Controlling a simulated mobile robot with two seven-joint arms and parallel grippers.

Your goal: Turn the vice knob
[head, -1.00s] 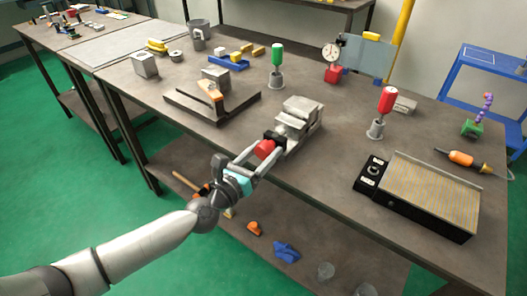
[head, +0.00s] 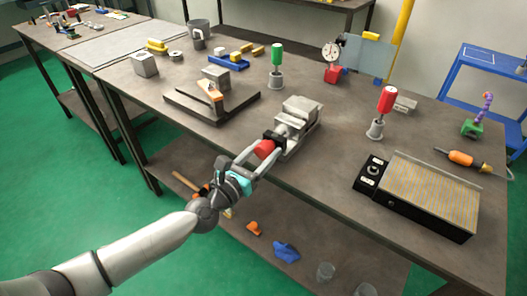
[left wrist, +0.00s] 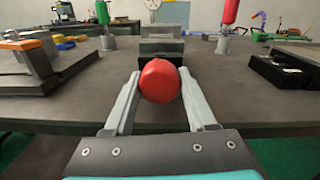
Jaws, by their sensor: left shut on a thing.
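The vice (head: 299,118) is a grey metal block at the front edge of the table. Its round red knob (head: 265,149) faces the front, and it fills the middle of the left wrist view (left wrist: 159,81). My left gripper (head: 268,151) reaches in from the front left with one finger on each side of the knob. It is shut on the knob, and its fingers also show in the left wrist view (left wrist: 160,92). The knob hides part of the vice in the left wrist view. My right gripper is not in view.
A red-handled tool in a grey stand (head: 386,103) and a magnetic plate with a black box (head: 425,193) stand to the right. A green-handled tool (head: 277,57) stands behind. A dark stand with an orange clamp (head: 213,96) is to the left. Table is clear around the vice.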

